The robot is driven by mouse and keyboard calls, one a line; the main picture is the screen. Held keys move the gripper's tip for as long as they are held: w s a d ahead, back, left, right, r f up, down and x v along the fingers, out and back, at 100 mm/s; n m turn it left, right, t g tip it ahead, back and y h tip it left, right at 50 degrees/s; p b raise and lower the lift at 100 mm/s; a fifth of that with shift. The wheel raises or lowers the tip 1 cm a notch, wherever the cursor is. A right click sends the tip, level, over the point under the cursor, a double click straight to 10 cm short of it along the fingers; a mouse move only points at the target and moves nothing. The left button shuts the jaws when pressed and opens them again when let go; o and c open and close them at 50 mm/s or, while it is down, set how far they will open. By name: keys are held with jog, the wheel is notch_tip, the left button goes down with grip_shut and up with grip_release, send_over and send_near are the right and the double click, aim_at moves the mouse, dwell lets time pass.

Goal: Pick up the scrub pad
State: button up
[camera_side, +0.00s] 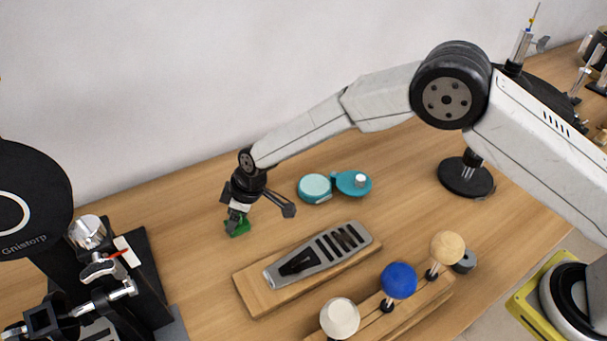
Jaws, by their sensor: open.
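The scrub pad (237,228) looks like a small green block lying on the wooden table, left of the middle of the view. My gripper (237,215) is right at the pad, reaching down from above. Its dark fingers are open and cover part of the pad's top. I cannot tell whether the fingers touch the pad or straddle it fully.
A wooden board with a grey slotted tool (318,254) lies to the right in front. A teal round container (314,188) stands behind. A rack with white, blue (398,280) and tan knobs is at front right. Black equipment (130,280) stands at left.

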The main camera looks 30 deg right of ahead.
dwell(0.4)
grip_shut()
jog(key=shift+r, duration=0.1)
jog(key=shift+r, duration=0.5)
notch_tip(320, 180, up, 2)
jog(key=s+d+r, duration=0.6)
jog(key=s+r, duration=0.3)
jog(key=s, duration=0.3)
jog(key=shift+s+d+r, duration=0.2)
jog(key=shift+d+r, duration=0.1)
jog(key=shift+r, duration=0.05)
